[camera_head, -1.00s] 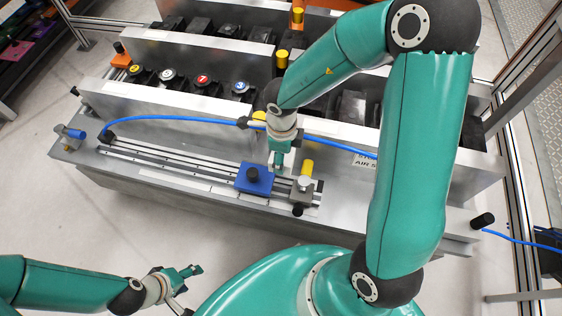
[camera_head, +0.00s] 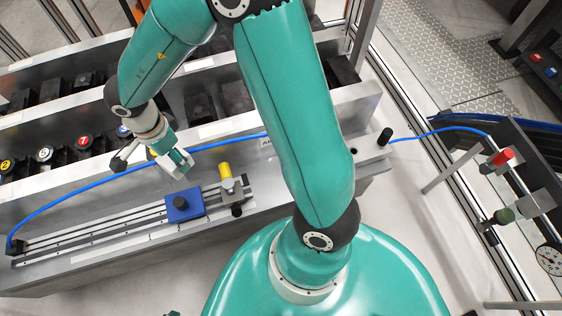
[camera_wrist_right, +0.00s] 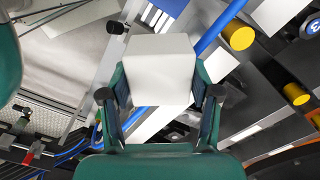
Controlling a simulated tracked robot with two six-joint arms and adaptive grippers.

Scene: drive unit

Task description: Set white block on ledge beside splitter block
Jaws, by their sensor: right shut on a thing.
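My right gripper (camera_head: 180,166) is shut on the white block (camera_wrist_right: 158,68), a plain box shape. In the right wrist view the block sits between the two dark finger pads. In the head view the gripper hides most of it, above the unit's front ledge (camera_head: 112,258) and behind the blue slide block (camera_head: 184,207); I cannot tell whether it touches anything. I cannot single out the splitter block for sure. Only a small teal tip, likely my left gripper (camera_head: 172,313), shows at the bottom edge.
A blue hose (camera_head: 70,194) runs along the ledge past the right gripper. A grey clamp block (camera_head: 233,188) with a yellow knob stands right of the blue slide block. Numbered black units (camera_head: 84,147) fill the trough behind. A black post (camera_head: 384,137) stands at the right end.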

